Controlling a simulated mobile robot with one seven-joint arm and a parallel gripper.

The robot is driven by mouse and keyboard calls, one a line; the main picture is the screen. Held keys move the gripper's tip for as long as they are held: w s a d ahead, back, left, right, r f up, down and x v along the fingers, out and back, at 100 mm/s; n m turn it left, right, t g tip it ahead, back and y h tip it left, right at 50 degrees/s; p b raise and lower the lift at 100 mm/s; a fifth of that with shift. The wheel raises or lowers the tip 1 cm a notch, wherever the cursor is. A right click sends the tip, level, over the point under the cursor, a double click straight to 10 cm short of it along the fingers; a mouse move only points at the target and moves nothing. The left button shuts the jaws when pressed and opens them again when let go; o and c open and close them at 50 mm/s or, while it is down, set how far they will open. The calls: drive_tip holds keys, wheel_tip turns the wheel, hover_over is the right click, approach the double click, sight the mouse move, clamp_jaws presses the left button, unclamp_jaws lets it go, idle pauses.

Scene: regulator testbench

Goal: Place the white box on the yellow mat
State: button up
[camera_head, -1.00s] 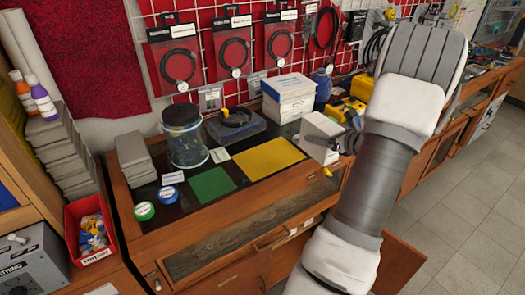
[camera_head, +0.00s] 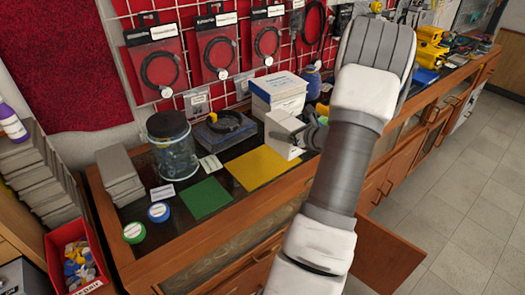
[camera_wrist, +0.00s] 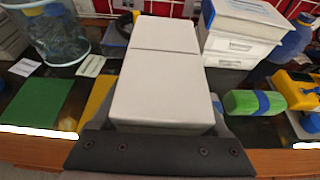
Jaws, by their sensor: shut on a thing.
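The white box (camera_head: 284,134) is held in my gripper (camera_head: 312,138), which is shut on it, at the right edge of the yellow mat. In the wrist view the white box (camera_wrist: 160,80) fills the middle, its near end between the fingers. The yellow mat (camera_head: 254,168) lies flat on the dark counter top and looks bare in the head view. In the wrist view the yellow mat (camera_wrist: 97,104) shows only as a strip left of the box; the rest is hidden. I cannot tell whether the box touches the counter.
A green mat (camera_head: 206,197) lies left of the yellow one. White stacked boxes (camera_head: 279,92) stand behind the held box. A glass jar (camera_head: 172,150) and a dark case (camera_head: 222,130) stand at the back.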

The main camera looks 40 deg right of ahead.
drive_tip(key=shift+w+a+f, duration=0.55)
drive_tip(key=shift+w+f, duration=0.45)
drive_tip(key=shift+f, duration=0.35)
drive_tip(key=shift+w+a+f, duration=0.55)
drive_tip(key=shift+w+f, duration=0.5)
drive_tip(key=shift+f, duration=0.3)
drive_tip(key=shift+w+a+f, duration=0.55)
drive_tip(key=shift+w+f, duration=0.45)
drive_tip(key=shift+f, duration=0.35)
drive_tip(key=shift+f, duration=0.2)
drive_tip(key=o, duration=1.5)
drive_tip(key=shift+o, duration=0.2)
drive_tip(key=shift+r, duration=0.1)
drive_tip(key=shift+s+r, duration=0.2)
drive_tip(key=v, duration=1.1)
drive_tip(key=shift+s, duration=0.3)
drive_tip(key=shift+a, duration=0.15)
